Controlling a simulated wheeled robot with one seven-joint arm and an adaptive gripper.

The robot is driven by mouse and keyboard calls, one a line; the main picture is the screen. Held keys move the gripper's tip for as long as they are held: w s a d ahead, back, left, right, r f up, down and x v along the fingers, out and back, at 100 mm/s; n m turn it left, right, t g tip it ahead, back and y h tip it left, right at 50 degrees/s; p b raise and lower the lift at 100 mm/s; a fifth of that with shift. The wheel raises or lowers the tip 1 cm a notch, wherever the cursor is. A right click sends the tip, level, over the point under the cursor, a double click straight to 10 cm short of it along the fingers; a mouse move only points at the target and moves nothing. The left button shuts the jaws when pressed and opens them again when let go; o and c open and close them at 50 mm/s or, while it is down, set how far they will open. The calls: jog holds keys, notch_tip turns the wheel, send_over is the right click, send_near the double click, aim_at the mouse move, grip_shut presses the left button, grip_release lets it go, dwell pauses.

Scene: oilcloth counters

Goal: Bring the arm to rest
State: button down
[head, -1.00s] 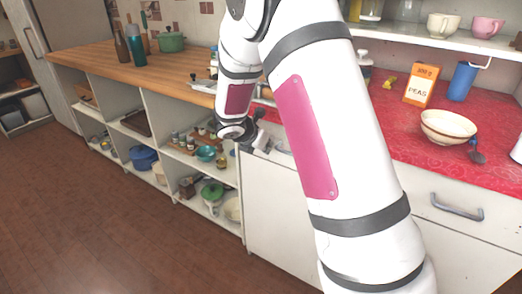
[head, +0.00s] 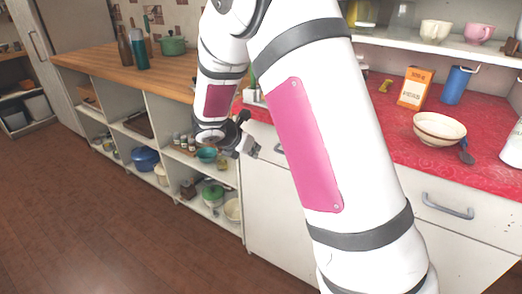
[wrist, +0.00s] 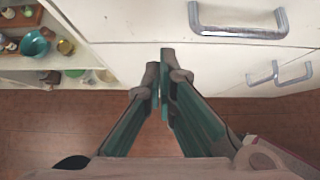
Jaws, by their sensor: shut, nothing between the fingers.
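In the head view my gripper (head: 252,150) is small, at the end of my bent arm, in front of the white cabinet beside the open shelves. My arm crosses the middle of the head view and hides part of the red counter and the cabinet below it.
Drawer handles (wrist: 238,31) stick out close to my gripper. Open shelves (head: 222,225) with pots stand left. The wooden floor (head: 90,220) is clear.

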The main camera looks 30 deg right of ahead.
jog(key=s+a+r+m+g+y, duration=0.1)
jog(key=s+r+m, duration=0.5)
jog(key=s+r, duration=0.3)
jog(key=s+a+r+m+g, duration=0.1)
jog(key=s+r+m, duration=0.5)
jog(key=s, duration=0.5)
jog(key=s+a+r+m+y+p, duration=0.1)
jog(key=s+a+m+y, duration=0.4)
jog(key=s, duration=0.6)
jog(key=s+a+m+y+p, duration=0.1)
jog(key=s+a+m+y, duration=0.1)
jog(key=s+a+m, duration=0.65)
jog(key=s+d+r+n+t+p, duration=0.1)
jog(key=d+r+p, duration=0.1)
jog(key=r+p, duration=0.4)
jog(key=s+d+r+p, duration=0.1)
jog(key=d+r+p, duration=0.1)
jog(key=r+p, duration=0.3)
notch_tip(320, 180, up, 3)
jog(key=shift+d+r+n+t+p, duration=0.1)
jog(key=shift+d+n+t+p, duration=0.1)
jog(key=shift+n+t+p, duration=0.2)
